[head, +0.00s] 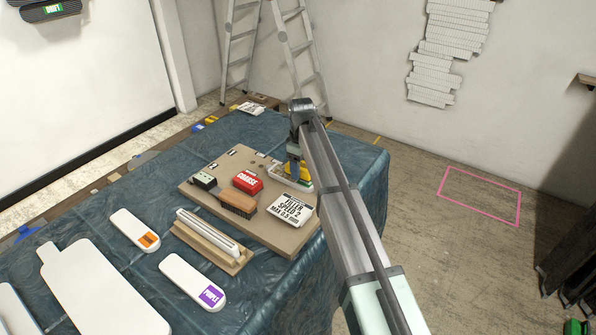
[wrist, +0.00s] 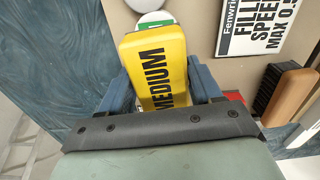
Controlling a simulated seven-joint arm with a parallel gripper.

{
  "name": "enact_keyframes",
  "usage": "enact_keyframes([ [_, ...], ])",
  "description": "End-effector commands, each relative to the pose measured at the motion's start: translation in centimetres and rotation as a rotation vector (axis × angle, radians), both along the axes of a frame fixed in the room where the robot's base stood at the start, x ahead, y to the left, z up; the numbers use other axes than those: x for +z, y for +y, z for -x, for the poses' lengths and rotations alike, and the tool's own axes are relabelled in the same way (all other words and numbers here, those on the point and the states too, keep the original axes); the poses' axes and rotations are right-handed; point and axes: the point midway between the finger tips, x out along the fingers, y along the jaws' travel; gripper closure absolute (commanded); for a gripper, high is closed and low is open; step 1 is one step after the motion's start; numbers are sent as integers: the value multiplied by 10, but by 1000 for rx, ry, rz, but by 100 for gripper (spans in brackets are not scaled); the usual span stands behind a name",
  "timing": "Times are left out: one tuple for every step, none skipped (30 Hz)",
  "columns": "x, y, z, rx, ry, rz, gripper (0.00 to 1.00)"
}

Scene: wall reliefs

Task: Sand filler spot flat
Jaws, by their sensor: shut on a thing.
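My gripper (head: 294,160) is over the far right part of a tan board on the table. It is shut on a yellow sanding block marked MEDIUM (wrist: 157,68), which sits between its two blue fingers in the wrist view. The block also shows as a small yellow patch in the head view (head: 300,171), partly hidden by the gripper. A red block marked COARSE (head: 247,181) lies on the board to the left. I cannot make out a filler spot for certain in either view.
The tan board (head: 272,237) also holds a brown-backed brush (head: 238,205) and a filler card (head: 291,209). White panels with orange (head: 135,230) and purple (head: 193,282) labels lie on the blue-covered table. A ladder (head: 300,45) stands behind. Floor at right is mostly clear.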

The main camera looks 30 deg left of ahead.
Motion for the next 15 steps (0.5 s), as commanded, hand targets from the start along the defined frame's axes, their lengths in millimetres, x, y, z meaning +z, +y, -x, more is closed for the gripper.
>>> enact_keyframes([
  [3,0,0,0,1,0,69],
  [6,0,0,0,0,0,69],
  [10,0,0,0,0,0,69],
  [13,0,0,0,0,0,69],
  [16,0,0,0,0,0,69],
  [19,0,0,0,0,0,69],
  [22,0,0,0,1,0,69],
  [24,0,0,0,1,0,69],
  [28,0,0,0,1,0,69],
  [30,0,0,0,1,0,69],
  [33,0,0,0,0,0,69],
  [37,1,0,0,0,0,69],
  [40,1,0,0,0,0,69],
  [43,1,0,0,0,0,69],
  [46,1,0,0,0,0,69],
])
